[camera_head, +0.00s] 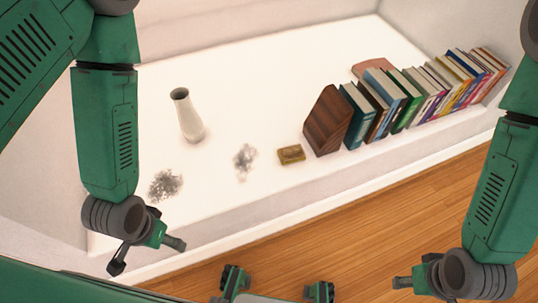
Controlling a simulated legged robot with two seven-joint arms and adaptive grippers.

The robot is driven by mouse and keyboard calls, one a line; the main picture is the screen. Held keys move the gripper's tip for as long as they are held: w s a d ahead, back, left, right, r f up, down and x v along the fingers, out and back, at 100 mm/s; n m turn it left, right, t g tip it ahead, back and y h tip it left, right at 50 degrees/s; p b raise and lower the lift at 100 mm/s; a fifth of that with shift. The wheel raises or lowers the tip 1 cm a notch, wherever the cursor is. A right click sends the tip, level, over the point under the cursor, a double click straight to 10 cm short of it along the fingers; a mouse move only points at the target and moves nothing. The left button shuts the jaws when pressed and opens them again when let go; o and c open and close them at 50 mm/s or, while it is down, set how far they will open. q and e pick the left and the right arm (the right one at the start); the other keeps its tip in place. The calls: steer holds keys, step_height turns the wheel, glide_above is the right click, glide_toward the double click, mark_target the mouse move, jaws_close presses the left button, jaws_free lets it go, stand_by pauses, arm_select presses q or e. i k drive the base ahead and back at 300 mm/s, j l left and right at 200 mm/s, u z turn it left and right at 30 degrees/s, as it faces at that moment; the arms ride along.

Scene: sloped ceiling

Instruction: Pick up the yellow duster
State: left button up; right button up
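The yellow duster (291,154), a small yellow-brown block, lies on the white ledge, just left of the wooden bookend. It is in plain view and nothing touches it. My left gripper (150,257) is at the lower left, with its two fingers spread and nothing between them, well away from the duster. My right gripper (402,283) is at the lower right, over the wooden floor side and far from the duster. One of its fingers points left, and its other finger is not clear.
A row of books (410,97) stands right of the wooden bookend (327,121). A white vase (187,115) stands behind. Two grey dust patches (165,185) (244,161) lie left of the duster. The ledge's front edge drops to a wooden floor (400,220). The ledge around the duster's left is clear of upright objects.

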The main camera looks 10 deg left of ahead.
mark_target(287, 156)
steer(key=i+l+u, duration=0.15)
steer(key=l, duration=0.3)
steer(key=i+l+u, duration=0.2)
steer(key=l, duration=0.2)
steer(key=l+u, duration=0.15)
steer(key=l, duration=0.3)
